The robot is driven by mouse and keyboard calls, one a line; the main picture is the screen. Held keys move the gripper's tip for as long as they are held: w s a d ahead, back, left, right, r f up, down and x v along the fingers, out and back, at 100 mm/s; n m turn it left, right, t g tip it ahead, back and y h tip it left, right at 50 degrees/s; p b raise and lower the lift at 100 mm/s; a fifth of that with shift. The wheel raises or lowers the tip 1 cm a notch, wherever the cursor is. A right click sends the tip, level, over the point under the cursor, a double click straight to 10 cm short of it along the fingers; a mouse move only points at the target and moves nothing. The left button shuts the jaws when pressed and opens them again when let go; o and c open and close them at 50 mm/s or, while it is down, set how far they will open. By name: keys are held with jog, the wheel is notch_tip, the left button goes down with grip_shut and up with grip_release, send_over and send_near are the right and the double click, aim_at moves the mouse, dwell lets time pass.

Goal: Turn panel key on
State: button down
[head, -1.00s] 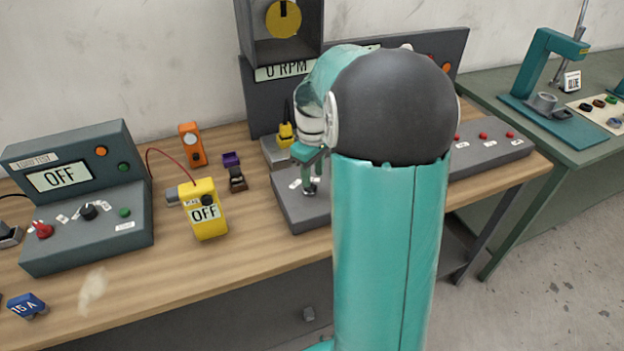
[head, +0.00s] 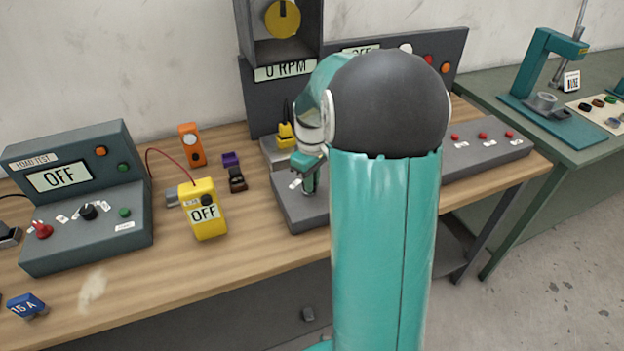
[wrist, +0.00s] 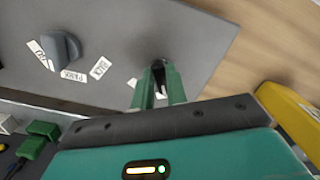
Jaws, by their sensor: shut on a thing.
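My gripper (head: 309,187) is low over the left end of the long grey control panel (head: 302,216), pointing down at its top. In the wrist view my gripper (wrist: 158,88) has its green fingers closed around a small dark part on the panel face (wrist: 190,40); I take it to be the panel key, mostly hidden by the fingers. White labels lie beside the fingers. A dark round knob (wrist: 62,47) with white labels stands apart to the left. The upright board's display (head: 362,49) is partly behind my arm and seems to read OFF.
A yellow meter (head: 204,210) reading OFF stands left of the panel, and its edge shows in the wrist view (wrist: 290,110). A load test box (head: 85,235) is further left. Small blocks (head: 236,178) sit between.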

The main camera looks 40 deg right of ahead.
jog(key=shift+m, duration=0.3)
jog(key=m, duration=0.5)
jog(key=shift+w+a, duration=0.1)
jog(key=shift+a, duration=0.15)
jog(key=m, duration=0.6)
jog(key=shift+w+a, duration=0.1)
jog(key=shift+a, duration=0.05)
jog(key=c, duration=1.4)
grip_release()
jog(key=shift+r, duration=0.15)
notch_tip(320, 180, up, 14)
jog(key=shift+f, duration=0.2)
